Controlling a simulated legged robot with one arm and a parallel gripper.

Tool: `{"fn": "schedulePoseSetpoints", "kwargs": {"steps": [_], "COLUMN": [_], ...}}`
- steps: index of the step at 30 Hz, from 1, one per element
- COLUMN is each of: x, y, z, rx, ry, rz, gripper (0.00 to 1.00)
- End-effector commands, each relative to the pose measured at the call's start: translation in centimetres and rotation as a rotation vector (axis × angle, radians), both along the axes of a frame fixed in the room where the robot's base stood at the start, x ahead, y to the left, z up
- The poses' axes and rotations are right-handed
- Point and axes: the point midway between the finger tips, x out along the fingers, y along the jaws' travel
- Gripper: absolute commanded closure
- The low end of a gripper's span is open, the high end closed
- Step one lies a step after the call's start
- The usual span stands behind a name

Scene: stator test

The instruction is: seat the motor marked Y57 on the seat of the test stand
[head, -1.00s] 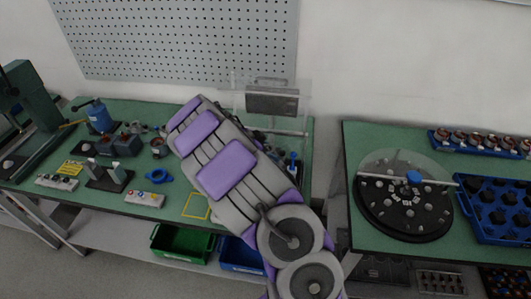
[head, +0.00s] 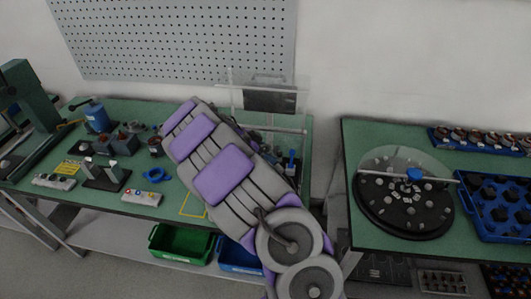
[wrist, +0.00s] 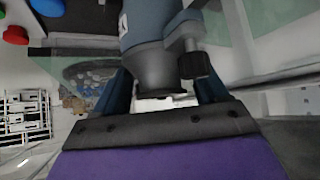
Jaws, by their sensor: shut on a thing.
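My gripper (wrist: 163,95) shows in the wrist view with its dark blue fingers on both sides of the dark lower part of a blue-grey cylindrical body. This body, which looks like the motor (wrist: 147,22), has a white label at its left edge; I cannot read the mark. A black knob on a grey stem (wrist: 194,64) is right beside it. In the head view my arm hides the gripper and the motor. A clear-panelled frame with a dark box (head: 270,100) stands behind my arm, perhaps part of the test stand. The seat is not clearly visible.
The left green bench (head: 140,212) holds a blue device (head: 97,117), a blue ring (head: 158,174) and small fixtures. The right bench carries a round black turntable (head: 372,216) under a clear cover and a blue tray (head: 468,218). Green (head: 160,245) and blue bins sit below.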

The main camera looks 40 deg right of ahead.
Motion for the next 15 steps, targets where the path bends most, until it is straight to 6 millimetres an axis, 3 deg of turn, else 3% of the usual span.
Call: {"fn": "schedulePoseSetpoints", "kwargs": {"steps": [3,15], "x": [-0.2,-0.1], "y": [0.6,1.4], "z": [-1.3,-1.4], "rx": [0.006,0.004], "ry": [0.018,0.019], "rz": [0.004,0.006], "gripper": [1.00,1.00]}}
